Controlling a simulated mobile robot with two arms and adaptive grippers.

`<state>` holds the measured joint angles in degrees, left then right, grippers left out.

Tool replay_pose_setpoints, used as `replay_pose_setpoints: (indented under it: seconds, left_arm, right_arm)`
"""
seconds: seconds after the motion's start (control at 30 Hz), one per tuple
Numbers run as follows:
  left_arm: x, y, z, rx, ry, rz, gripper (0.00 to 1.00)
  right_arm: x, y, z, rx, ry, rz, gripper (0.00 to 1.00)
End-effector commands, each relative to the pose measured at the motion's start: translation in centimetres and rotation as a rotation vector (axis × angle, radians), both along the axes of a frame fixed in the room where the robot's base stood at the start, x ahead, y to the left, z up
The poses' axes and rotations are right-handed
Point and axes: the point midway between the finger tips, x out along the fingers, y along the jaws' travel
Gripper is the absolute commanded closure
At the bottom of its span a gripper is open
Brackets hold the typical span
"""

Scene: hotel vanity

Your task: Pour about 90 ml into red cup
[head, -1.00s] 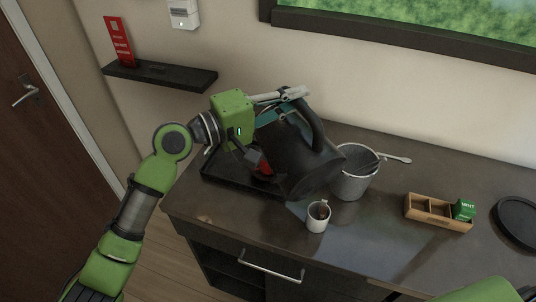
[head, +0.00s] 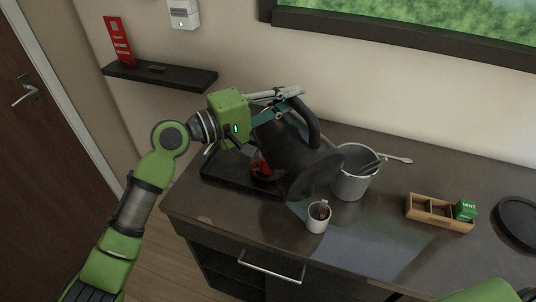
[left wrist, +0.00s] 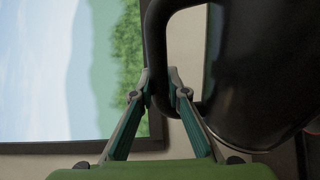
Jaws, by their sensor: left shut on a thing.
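My left gripper (head: 291,99) is shut on the handle of a black kettle (head: 300,160). The left wrist view shows the fingers (left wrist: 160,82) on either side of the handle, beside the kettle's dark body (left wrist: 265,70). The kettle is steeply tilted, its lower end toward the front right, above the counter and tray. The red cup (head: 261,166) is at the tray, partly hidden behind the kettle and gripper; its inside is not visible. I see no stream of water. My right gripper is out of view.
A black tray (head: 222,180) lies under the kettle. A wooden box (head: 437,220) and a dark round tray (head: 519,222) are at right. Counter between them is clear.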

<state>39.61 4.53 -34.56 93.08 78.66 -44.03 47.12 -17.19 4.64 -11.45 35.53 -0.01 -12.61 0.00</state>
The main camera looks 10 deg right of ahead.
Motion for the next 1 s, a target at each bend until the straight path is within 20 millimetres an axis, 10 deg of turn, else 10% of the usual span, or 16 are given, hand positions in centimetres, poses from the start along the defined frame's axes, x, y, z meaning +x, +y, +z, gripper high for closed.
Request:
replay_pose_setpoints:
  seconds: [1.0]
  left_arm:
    - [1.4,0.4,-0.4,-0.030,0.067,0.001,1.00]
  right_arm:
    - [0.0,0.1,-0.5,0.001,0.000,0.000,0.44]
